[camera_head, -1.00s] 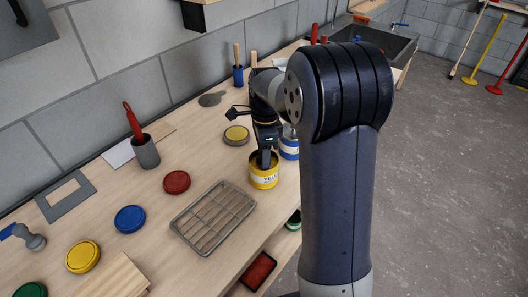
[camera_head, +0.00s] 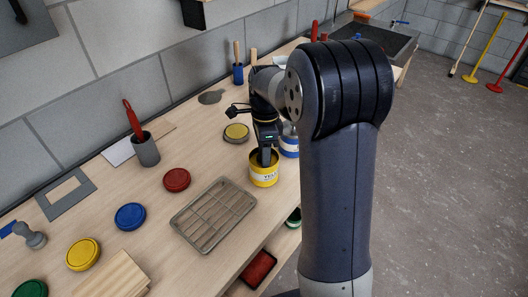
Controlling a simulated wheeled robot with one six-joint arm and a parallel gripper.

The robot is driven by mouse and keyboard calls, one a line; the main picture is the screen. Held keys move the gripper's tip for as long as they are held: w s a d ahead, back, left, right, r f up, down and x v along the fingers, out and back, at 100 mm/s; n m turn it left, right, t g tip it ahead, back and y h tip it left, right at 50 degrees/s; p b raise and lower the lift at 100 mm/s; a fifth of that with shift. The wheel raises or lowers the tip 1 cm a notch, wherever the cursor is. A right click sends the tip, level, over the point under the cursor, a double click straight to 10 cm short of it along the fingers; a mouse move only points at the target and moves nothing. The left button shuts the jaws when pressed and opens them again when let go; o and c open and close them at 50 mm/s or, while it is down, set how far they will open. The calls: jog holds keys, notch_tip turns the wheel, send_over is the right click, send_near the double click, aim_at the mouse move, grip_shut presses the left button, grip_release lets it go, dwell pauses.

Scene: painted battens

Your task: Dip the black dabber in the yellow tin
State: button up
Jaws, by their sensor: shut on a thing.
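The yellow tin (camera_head: 264,177) stands upright on the bench, open at the top, with a white label band. My gripper (camera_head: 264,157) points down at the tin's mouth, its fingers at or just inside the rim. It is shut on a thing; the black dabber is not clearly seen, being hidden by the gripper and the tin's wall. How deep anything sits in the tin cannot be told.
A blue-labelled tin (camera_head: 290,146) stands close behind the yellow one. A wire rack (camera_head: 214,214) lies in front-left. Red (camera_head: 177,180), blue (camera_head: 130,217) and yellow (camera_head: 83,254) lids lie on the bench. A grey cup (camera_head: 146,151) holds a red-handled tool.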

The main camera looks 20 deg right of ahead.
jog(key=shift+r+p, duration=2.1)
jog(key=shift+r, duration=0.25)
notch_tip(320, 180, up, 5)
jog(key=p, duration=0.4)
jog(key=shift+p, duration=0.3)
